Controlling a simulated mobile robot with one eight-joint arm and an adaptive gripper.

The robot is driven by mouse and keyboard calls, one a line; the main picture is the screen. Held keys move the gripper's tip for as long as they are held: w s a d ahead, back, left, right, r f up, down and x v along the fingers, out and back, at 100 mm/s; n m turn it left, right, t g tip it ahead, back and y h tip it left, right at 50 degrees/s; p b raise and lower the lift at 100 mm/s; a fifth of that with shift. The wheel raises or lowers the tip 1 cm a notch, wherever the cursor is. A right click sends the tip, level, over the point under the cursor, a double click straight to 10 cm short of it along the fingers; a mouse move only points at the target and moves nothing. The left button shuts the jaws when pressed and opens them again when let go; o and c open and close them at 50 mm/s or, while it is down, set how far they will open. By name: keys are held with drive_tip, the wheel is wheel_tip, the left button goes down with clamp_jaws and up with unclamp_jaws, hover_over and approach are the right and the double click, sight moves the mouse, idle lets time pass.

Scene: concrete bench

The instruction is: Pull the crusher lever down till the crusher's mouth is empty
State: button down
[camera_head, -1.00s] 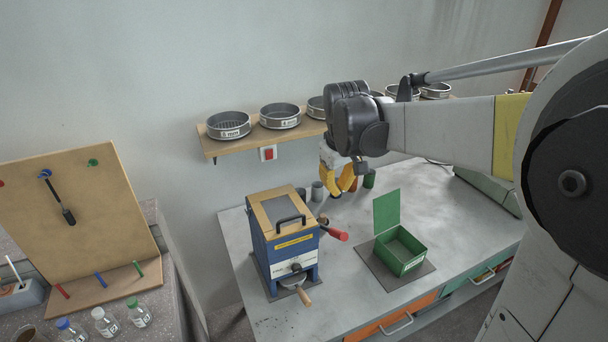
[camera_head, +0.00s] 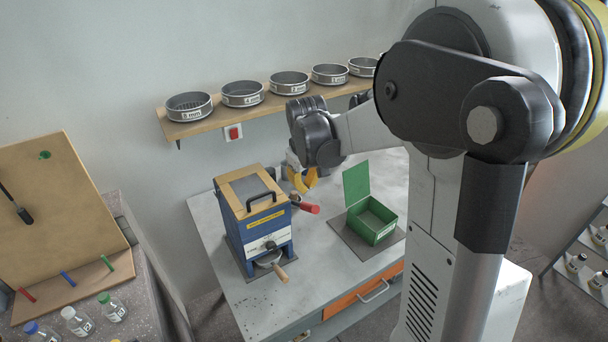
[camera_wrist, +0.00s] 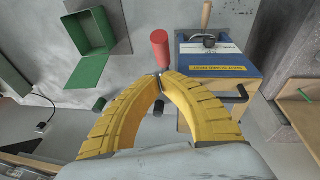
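The blue crusher (camera_head: 262,232) with a wooden top stands on the bench; a grey plate and a black handle show on top. Its mouth and contents cannot be made out. The lever's red grip (camera_head: 308,208) sticks out from the crusher's right side, and it also shows in the wrist view (camera_wrist: 160,50). My gripper (camera_head: 303,185) has yellow fingers and is just above and behind the red grip in the head view. In the wrist view its fingertips (camera_wrist: 160,80) meet close to the grip's near end, with nothing visible between them. Whether they touch the lever is unclear.
A green open-lidded box (camera_head: 372,222) stands on a dark mat right of the crusher. A wooden handle (camera_head: 281,272) juts from the crusher's front. A shelf (camera_head: 190,128) with several sieves is behind. Bare bench (camera_head: 312,250) lies between crusher and box.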

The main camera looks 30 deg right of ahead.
sight(315, 206)
drive_tip(key=shift+s+d+f, duration=0.2)
drive_tip(key=shift+s+f, duration=0.3)
drive_tip(key=shift+f, duration=0.2)
drive_tip(key=shift+s+d+f, duration=0.2)
drive_tip(key=shift+s+f, duration=0.3)
drive_tip(key=shift+f, duration=0.15)
drive_tip(key=shift+s+f, duration=0.1)
drive_tip(key=shift+s+f+t+b, duration=0.6)
drive_tip(key=shift+s+f+b, duration=0.2)
drive_tip(key=shift+f+b, duration=0.4)
drive_tip(key=s+f+t+b, duration=0.2)
drive_tip(key=f+b, duration=0.7)
drive_tip(key=s+f+t+b, duration=0.2)
drive_tip(key=f+b, duration=0.7)
drive_tip(key=shift+s+t+b, duration=0.3)
drive_tip(key=shift+t+b, duration=0.05)
drive_tip(key=shift+t, duration=0.05)
drive_tip(key=shift+r, duration=0.1)
